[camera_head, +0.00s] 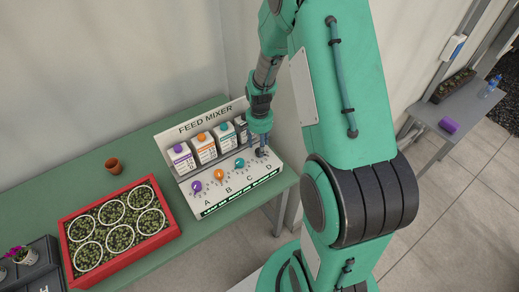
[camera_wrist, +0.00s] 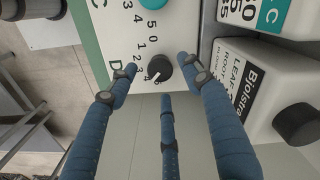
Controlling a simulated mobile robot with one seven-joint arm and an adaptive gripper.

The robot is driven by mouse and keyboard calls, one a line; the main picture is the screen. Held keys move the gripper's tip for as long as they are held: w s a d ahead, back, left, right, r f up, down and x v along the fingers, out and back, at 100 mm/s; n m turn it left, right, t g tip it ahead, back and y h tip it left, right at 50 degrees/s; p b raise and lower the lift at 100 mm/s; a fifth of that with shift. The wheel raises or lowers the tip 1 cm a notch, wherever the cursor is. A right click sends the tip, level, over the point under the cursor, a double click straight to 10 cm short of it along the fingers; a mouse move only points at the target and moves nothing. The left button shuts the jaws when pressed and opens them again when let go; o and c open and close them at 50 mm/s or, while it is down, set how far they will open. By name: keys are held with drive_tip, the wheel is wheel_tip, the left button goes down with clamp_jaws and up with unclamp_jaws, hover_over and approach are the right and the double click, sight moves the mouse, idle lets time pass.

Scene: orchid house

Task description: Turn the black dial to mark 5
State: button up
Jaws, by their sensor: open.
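The black dial (camera_wrist: 160,68) sits on the white panel of the feed mixer (camera_head: 186,127), by the letter D. Its white pointer line slants toward the lower left in the wrist view; printed numbers ring it, and I cannot read for sure which mark it points at. My gripper (camera_wrist: 157,66) is open, its blue fingers spread around the dial with visible gaps. In the head view my gripper (camera_head: 259,146) is over the right end of the dial row and partly hides the black dial.
Purple (camera_head: 196,186), orange (camera_head: 219,175) and teal (camera_head: 239,163) dials stand left of the black one. Cartons (camera_head: 203,147) stand behind them.

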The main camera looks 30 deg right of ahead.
drive_tip(key=shift+f, duration=1.25)
drive_tip(key=c, duration=1.2)
